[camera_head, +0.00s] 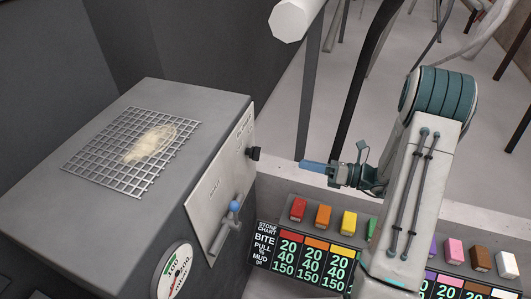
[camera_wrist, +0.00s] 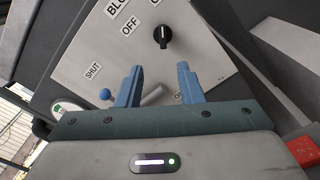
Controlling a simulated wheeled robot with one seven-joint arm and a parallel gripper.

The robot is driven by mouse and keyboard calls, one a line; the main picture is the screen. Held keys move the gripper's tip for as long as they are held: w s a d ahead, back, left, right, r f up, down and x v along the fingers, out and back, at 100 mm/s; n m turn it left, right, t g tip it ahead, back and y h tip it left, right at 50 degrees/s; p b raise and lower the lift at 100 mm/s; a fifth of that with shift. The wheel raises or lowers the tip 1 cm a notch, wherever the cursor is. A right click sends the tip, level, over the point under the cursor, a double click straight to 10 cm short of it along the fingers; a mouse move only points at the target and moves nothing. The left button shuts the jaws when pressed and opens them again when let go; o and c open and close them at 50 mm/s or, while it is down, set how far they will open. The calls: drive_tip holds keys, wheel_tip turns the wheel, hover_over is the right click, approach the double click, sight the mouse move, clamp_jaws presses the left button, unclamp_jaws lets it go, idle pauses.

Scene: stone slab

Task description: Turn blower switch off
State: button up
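The blower switch is a black rotary knob on a pale panel of the grey box, seen in the head view (camera_head: 254,153) and the wrist view (camera_wrist: 162,35). In the wrist view its white mark points up toward a cut-off label at the top edge, not toward the OFF label (camera_wrist: 130,27) to its left. My gripper (camera_head: 312,166) is to the right of the knob in the head view, apart from it. In the wrist view, my gripper (camera_wrist: 158,82) has its two blue fingers spread with nothing between them, and the knob lies beyond the fingertips.
A lever with a blue ball (camera_head: 234,206) is on the same panel, near the left finger in the wrist view (camera_wrist: 105,94), beside a SHUT label. A round gauge (camera_head: 174,272), a mesh grate (camera_head: 133,148) and a row of coloured blocks (camera_head: 323,216) are nearby.

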sight(253, 153)
drive_tip(key=p+x, duration=0.2)
drive_tip(key=x, duration=1.1)
drive_tip(key=shift+w+a, duration=0.25)
drive_tip(key=shift+w, duration=0.1)
clamp_jaws()
